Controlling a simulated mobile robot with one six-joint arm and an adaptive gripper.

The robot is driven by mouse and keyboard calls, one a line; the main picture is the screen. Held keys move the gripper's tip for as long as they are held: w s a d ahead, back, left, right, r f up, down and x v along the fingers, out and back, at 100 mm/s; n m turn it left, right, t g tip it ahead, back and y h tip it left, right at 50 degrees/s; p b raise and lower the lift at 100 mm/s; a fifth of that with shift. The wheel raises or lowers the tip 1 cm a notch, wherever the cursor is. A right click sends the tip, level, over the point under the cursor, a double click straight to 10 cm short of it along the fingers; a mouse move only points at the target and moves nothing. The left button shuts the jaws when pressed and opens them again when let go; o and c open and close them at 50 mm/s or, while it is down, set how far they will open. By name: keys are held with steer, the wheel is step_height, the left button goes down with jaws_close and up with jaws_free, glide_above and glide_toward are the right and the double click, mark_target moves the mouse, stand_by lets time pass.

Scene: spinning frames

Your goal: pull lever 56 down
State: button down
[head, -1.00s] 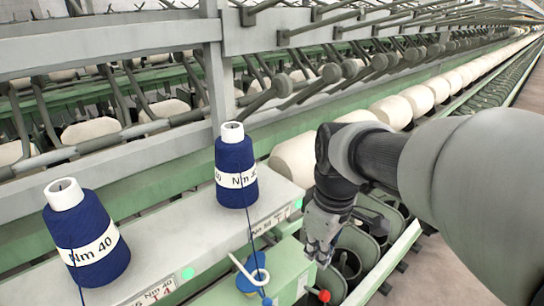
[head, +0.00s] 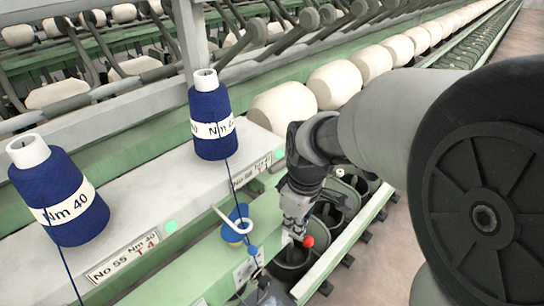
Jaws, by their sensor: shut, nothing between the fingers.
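A red ball knob (head: 308,241), likely the end of the lever, shows at the green machine front, below the right-hand label plate (head: 250,172). That plate seems to start "No 5", but its last digit is hard to read. My gripper (head: 292,230) points down with its fingers closed and empty. Its fingertips are right beside the knob, on its left in the head view; I cannot tell whether they touch. The lever's shaft is mostly hidden by the gripper.
Two blue yarn cones (head: 60,194) and (head: 211,118) stand on the grey shelf (head: 130,215). A blue cup with a pale hook (head: 236,224) and a blue thread are left of my gripper. Dark round pots (head: 340,200) lie to its right.

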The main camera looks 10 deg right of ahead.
steer(key=shift+d+f+b, duration=0.1)
steer(key=shift+f+b, duration=0.05)
steer(key=shift+b, duration=0.35)
steer(key=shift+s, duration=0.2)
